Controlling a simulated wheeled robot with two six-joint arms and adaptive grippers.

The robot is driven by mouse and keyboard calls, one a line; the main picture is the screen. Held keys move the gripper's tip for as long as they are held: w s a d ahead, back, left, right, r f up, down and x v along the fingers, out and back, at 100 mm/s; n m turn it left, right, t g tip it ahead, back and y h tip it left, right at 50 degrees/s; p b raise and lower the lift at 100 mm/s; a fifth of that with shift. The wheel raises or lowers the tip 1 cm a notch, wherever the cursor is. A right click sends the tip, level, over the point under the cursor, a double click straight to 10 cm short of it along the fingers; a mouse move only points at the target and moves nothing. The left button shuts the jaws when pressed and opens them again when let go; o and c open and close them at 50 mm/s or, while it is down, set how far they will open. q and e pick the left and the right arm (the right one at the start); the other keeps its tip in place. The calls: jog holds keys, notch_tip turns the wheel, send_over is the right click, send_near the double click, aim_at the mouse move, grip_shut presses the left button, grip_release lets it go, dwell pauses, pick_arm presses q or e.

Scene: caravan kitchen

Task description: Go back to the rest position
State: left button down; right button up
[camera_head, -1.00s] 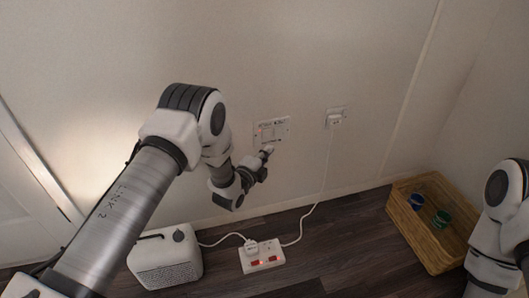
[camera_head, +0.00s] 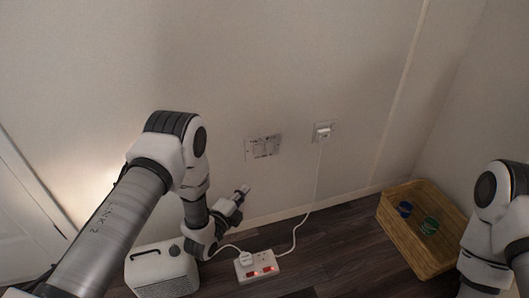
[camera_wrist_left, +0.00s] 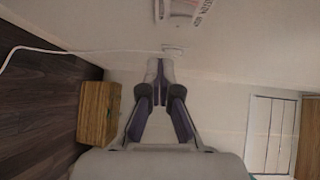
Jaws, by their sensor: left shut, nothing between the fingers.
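My left gripper (camera_head: 243,190) is shut and empty, in front of the wall, below and to the left of the white wall switch panel (camera_head: 263,147). It is apart from the panel. In the left wrist view the fingers (camera_wrist_left: 160,68) are together with nothing between them. My left arm is bent at the elbow and reaches in from the left. My right arm shows only in part at the right edge of the head view, and its gripper is not in view.
A wall socket (camera_head: 324,132) holds a plug whose cable runs down to a power strip (camera_head: 257,267) with red lit switches. A white heater-like box (camera_head: 161,271) stands below my left arm. A wicker basket (camera_head: 398,237) holds a blue and a green item. Floor between strip and basket is clear.

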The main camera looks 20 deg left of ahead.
pick_arm(q)
jog(key=s+f+n+g+y, duration=0.1)
jog(key=s+f+n+g, duration=0.45)
jog(key=s, duration=0.45)
jog(key=s+f+n+g+y, duration=0.2)
jog(key=s+f+n+g, duration=0.3)
jog(key=s, duration=0.6)
jog(key=s+a+f+n+g, duration=0.2)
jog(key=s+n+g, duration=0.6)
jog(key=s, duration=0.7)
notch_tip(320, 180, up, 35)
jog(key=n+t+p, duration=0.1)
jog(key=p, duration=3.4)
jog(key=shift+r, duration=0.2)
jog(key=shift+w+t, duration=0.1)
jog(key=shift+t, duration=0.15)
